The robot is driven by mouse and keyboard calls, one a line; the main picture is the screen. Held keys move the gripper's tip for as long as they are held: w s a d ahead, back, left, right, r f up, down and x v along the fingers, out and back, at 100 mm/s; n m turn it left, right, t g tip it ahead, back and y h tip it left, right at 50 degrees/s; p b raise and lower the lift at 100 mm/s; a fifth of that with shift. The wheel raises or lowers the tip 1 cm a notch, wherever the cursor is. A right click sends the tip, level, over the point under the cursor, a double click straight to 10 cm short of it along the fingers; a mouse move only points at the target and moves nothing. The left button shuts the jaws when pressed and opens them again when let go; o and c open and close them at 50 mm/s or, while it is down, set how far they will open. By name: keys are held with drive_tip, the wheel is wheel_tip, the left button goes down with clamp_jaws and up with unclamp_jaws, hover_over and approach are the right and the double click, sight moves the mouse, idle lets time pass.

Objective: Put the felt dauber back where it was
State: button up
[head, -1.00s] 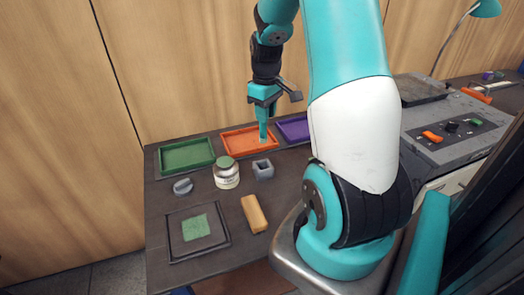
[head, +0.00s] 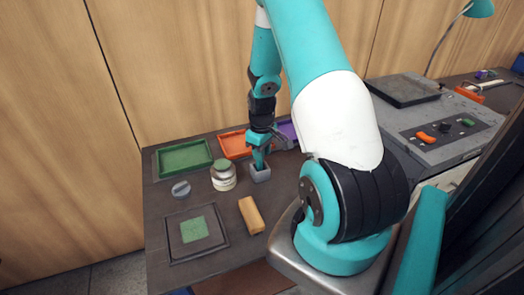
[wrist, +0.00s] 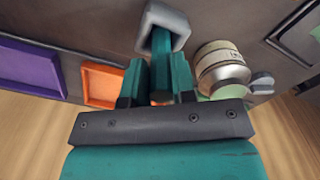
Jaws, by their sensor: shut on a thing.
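My gripper (head: 259,158) is shut on the felt dauber, a teal stick (wrist: 161,45), which shows between the two fingers (wrist: 160,72) in the wrist view. The dauber points down at the small grey square cup (head: 260,174), and its far end lies within the cup's opening in the wrist view. The cup's rim (wrist: 146,22) surrounds that end there. How deep the dauber reaches is hidden. In the head view the fingers are just above the cup and cover most of the dauber.
A glass jar with a green top (head: 223,176) stands close left of the cup. A grey round piece (head: 181,189), a tan block (head: 251,215) and a dark mat with a green square (head: 177,247) lie nearer. Green (head: 183,157), orange (head: 233,144) and purple (wrist: 28,68) trays line the back.

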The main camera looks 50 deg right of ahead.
drive_tip(key=shift+f, duration=0.1)
drive_tip(key=o, duration=0.9)
wheel_tip(320, 180, up, 12)
drive_tip(key=b, duration=0.3)
drive_tip(key=w+a+r+n+t+y, duration=0.1)
drive_tip(key=a+r, duration=0.2)
drive_tip(key=a, duration=0.5)
drive_tip(key=w+a+r+n, duration=0.1)
drive_tip(key=a+r, duration=0.2)
drive_tip(key=a, duration=0.5)
drive_tip(key=s+a+r+n+y, duration=0.1)
drive_tip(key=s+a+r, duration=0.1)
drive_tip(key=s+a, duration=0.3)
drive_tip(key=s+a+r+n+y, duration=0.1)
drive_tip(key=s+a+r+n, duration=0.1)
drive_tip(key=s+a, duration=0.4)
drive_tip(key=s+a+r+n+g+y, duration=0.1)
drive_tip(key=s+a, duration=0.4)
drive_tip(key=a, duration=0.6)
drive_tip(key=shift+s+a+r+n, duration=0.1)
drive_tip(key=shift+s+r+n, duration=0.1)
drive_tip(key=shift+r, duration=0.25)
drive_tip(key=shift+s+a+r+n, duration=0.1)
drive_tip(key=shift+s+r, duration=0.05)
drive_tip(key=shift+r, duration=0.3)
